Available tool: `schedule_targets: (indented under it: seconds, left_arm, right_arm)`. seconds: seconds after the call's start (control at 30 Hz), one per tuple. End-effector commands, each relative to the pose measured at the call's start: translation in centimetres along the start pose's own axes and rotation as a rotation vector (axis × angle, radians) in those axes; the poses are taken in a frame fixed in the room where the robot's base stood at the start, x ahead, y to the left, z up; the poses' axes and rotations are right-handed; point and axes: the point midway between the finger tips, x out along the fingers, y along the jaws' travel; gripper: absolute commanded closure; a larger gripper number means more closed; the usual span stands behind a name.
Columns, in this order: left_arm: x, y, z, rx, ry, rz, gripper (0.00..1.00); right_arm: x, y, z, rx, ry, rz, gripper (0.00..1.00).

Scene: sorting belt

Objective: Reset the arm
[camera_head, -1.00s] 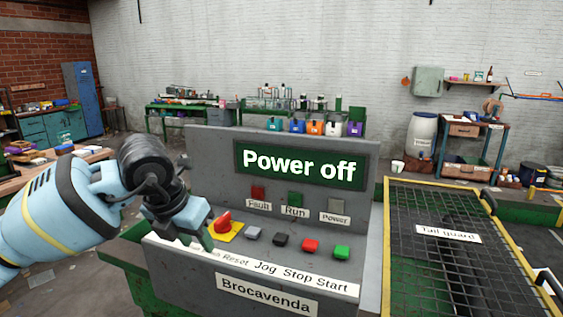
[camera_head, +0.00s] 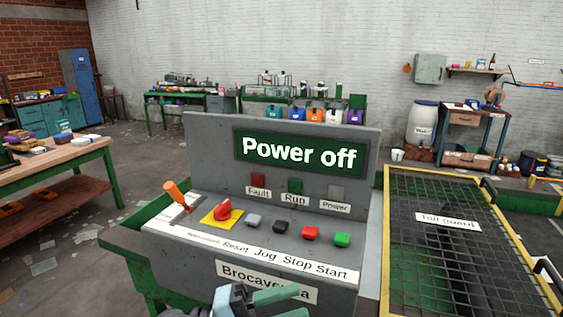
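My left gripper (camera_head: 262,296) is at the bottom edge, in front of the control console (camera_head: 160,238) and below its row of controls. It is cut off by the frame and one greenish finger shows clearly; I cannot tell how wide it is open. I see nothing held in it. The console's display (camera_head: 300,151) reads "Power off". A red rotary switch on a yellow plate (camera_head: 222,211) sits above the "Reset" label, and a lever with an orange handle (camera_head: 177,192) stands tilted to its left. My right gripper is not in view.
Grey, black, red and green buttons (camera_head: 341,240) line the console. A mesh tail guard (camera_head: 448,222) with yellow edges stands on the right. A wooden workbench (camera_head: 75,152) is on the left, with open floor between it and the console. Coloured bins (camera_head: 314,115) stand behind.

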Motion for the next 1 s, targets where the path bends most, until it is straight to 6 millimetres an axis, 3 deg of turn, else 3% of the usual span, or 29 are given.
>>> schedule_targets:
  seconds: [0.27, 0.47, 0.63, 0.8, 1.0]
  left_arm:
    - [-7.3, 4.5, 3.6, -0.398, -0.453, -0.339, 0.62]
    - [-15.6, 11.9, 4.2, -0.696, -0.833, -0.472, 0.62]
    - [-22.9, 19.6, 1.3, -0.951, -1.154, -0.516, 0.62]
    - [-28.8, 26.2, -3.9, -1.171, -1.418, -0.509, 0.62]
    - [-32.3, 30.4, -8.9, -1.329, -1.593, -0.483, 0.62]
  right_arm:
    - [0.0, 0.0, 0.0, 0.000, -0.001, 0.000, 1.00]
    - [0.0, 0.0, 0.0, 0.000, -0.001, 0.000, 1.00]
    - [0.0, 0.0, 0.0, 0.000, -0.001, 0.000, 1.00]
    - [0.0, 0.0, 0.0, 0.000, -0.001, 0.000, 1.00]
    - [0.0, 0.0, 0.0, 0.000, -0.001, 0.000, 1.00]
